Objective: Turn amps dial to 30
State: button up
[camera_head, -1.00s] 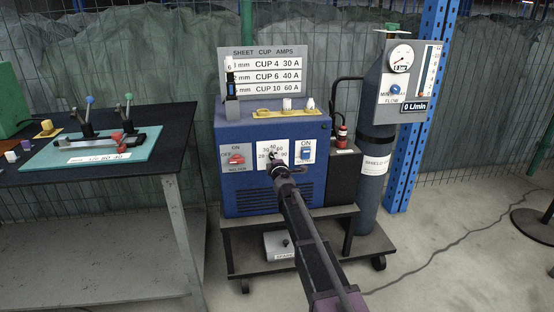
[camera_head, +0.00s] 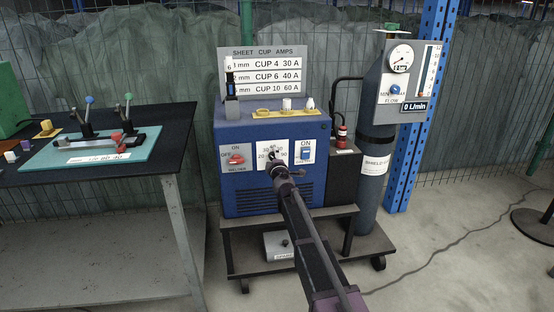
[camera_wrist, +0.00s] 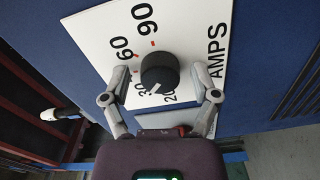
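The amps dial (camera_wrist: 160,73) is a round black knob on a white plate marked with numbers and AMPS. In the wrist view its white mark points to the lower left, between the 30 and 20 labels. My gripper (camera_wrist: 163,76) is open, with one finger on each side of the knob and a visible gap to both. In the head view my gripper (camera_head: 274,160) is at the amps plate (camera_head: 264,146) on the blue welder (camera_head: 238,205) and hides most of the knob.
A red welder switch (camera_head: 236,160) is left of the dial and a blue switch (camera_head: 305,154) is right of it. A chart board (camera_head: 263,53) stands above. A gas cylinder (camera_head: 371,190) stands at right, a black table (camera_head: 60,185) at left.

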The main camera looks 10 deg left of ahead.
jog(key=shift+s+d, duration=0.1)
jog(key=shift+s, duration=0.05)
jog(key=v, duration=1.1)
jog(key=shift+s, duration=0.4)
jog(key=shift+d, duration=0.2)
